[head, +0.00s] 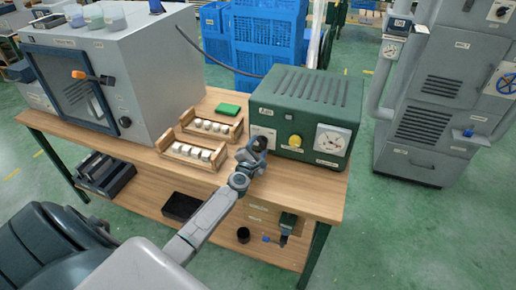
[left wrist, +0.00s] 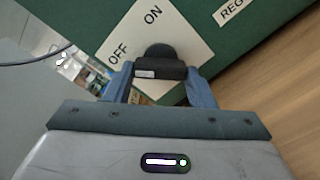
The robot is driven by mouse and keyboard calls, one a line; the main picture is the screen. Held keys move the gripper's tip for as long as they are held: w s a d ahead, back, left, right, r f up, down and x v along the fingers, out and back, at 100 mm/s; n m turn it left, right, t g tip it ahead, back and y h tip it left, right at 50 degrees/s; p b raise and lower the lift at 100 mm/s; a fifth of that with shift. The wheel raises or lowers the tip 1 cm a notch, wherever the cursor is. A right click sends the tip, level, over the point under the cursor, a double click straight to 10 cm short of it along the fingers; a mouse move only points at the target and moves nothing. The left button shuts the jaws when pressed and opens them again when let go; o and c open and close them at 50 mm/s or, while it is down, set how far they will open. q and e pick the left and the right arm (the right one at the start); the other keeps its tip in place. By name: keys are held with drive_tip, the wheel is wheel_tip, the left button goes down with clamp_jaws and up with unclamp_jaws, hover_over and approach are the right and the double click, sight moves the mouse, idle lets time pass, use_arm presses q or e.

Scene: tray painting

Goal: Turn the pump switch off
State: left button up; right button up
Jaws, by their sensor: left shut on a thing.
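The pump unit (head: 305,118) is a dark green box on the right end of the wooden workbench. Its pale switch plate reads ON and OFF in the left wrist view (left wrist: 120,38). A black switch (left wrist: 160,52) stands out from that plate. My left gripper (head: 257,147) is at the left part of the unit's front face. In the left wrist view my left gripper (left wrist: 158,85) has its blue-grey fingers shut on the switch's black lever, one on each side. The gripper hides most of the switch in the head view. My right gripper is not in view.
The unit also has a yellow knob (head: 295,141) and a round gauge (head: 332,138). Wooden racks (head: 194,156) with white pieces and a green block (head: 228,110) lie left of it. A grey cabinet (head: 118,70) stands further left. Blue crates (head: 268,40) stand behind.

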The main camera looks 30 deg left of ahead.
use_arm(q)
drive_tip(key=shift+f+n, duration=0.15)
drive_tip(key=shift+n, duration=0.45)
drive_tip(key=o, duration=1)
drive_tip(key=shift+s+d, duration=0.15)
drive_tip(key=shift+s, duration=0.35)
drive_tip(key=v, duration=1)
